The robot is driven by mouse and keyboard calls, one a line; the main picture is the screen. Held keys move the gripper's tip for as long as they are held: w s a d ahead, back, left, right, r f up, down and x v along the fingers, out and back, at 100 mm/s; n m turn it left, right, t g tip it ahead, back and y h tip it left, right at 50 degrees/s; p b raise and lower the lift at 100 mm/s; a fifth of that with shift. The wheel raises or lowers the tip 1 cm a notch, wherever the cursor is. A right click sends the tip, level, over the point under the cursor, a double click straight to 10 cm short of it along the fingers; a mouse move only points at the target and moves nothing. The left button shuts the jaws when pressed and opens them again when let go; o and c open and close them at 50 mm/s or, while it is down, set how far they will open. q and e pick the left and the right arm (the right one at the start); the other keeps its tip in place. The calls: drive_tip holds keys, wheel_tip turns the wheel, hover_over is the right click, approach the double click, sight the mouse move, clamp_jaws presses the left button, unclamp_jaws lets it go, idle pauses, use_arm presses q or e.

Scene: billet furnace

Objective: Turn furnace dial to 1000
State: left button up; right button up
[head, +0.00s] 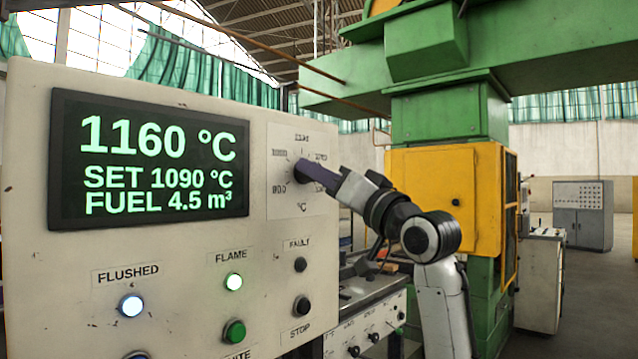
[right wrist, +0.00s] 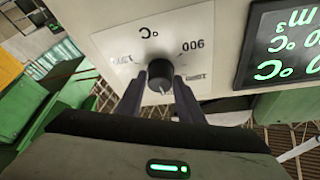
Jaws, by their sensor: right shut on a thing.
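The furnace dial (right wrist: 159,74) is a black knob on a white scale plate (head: 284,200) marked °C, on the cream control panel. In the right wrist view its pale pointer line shows, and the plate appears upside down with 900 readable. My right gripper (head: 308,172) reaches in from the right and is shut on the dial; in the right wrist view its two dark fingers (right wrist: 158,92) stand on either side of the knob. The display (head: 150,160) reads 1160 °C, SET 1090 °C and FUEL 4.5 m³. My left gripper is not in view.
Below the display are a lit FLUSHED lamp (head: 131,305), a lit FLAME lamp (head: 233,282), a dark FAULT lamp (head: 300,264), a green button (head: 234,331) and a STOP button (head: 301,306). A green and yellow machine (head: 445,200) stands behind my right arm.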

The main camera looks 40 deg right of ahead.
drive_tip(key=n+y, duration=0.2)
drive_tip(key=n, duration=0.3)
drive_tip(key=n+y, duration=0.3)
drive_tip(key=n, duration=0.2)
drive_tip(key=n+g+y+b, duration=0.1)
drive_tip(key=n+y, duration=0.1)
drive_tip(key=n, duration=0.3)
drive_tip(key=shift+d+y, duration=0.3)
drive_tip(key=shift+d, duration=0.05)
drive_tip(key=shift+n, duration=0.3)
drive_tip(key=o, duration=1.1)
drive_tip(key=shift+c, duration=0.2)
